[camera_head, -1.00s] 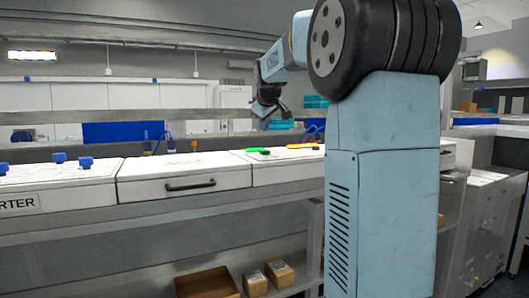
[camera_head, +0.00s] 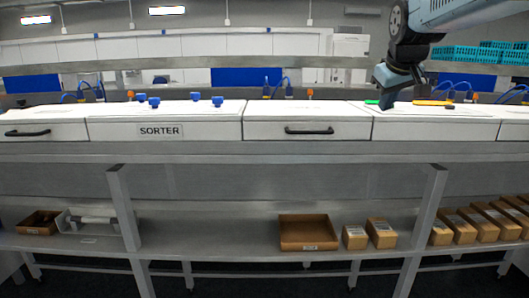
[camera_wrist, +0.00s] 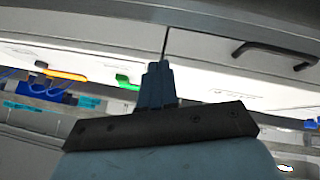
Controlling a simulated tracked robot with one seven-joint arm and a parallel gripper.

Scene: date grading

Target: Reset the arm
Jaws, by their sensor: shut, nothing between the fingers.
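My arm reaches in from the upper right of the head view, and my gripper (camera_head: 387,98) hangs above the white bench top near a green-handled tool (camera_head: 372,102). In the wrist view my gripper (camera_wrist: 158,72) has its blue fingers together, with nothing between them. In that view the green tool (camera_wrist: 126,82) and an orange-handled tool (camera_wrist: 62,74) lie on the bench beyond the fingers, to their left.
The white bench (camera_head: 216,131) carries a SORTER label, drawers with black handles (camera_head: 309,131) and blue knobs (camera_head: 217,101). The shelf below holds an open brown tray (camera_head: 308,233) and several cardboard boxes (camera_head: 381,232). Teal crates (camera_head: 468,54) stand behind at right.

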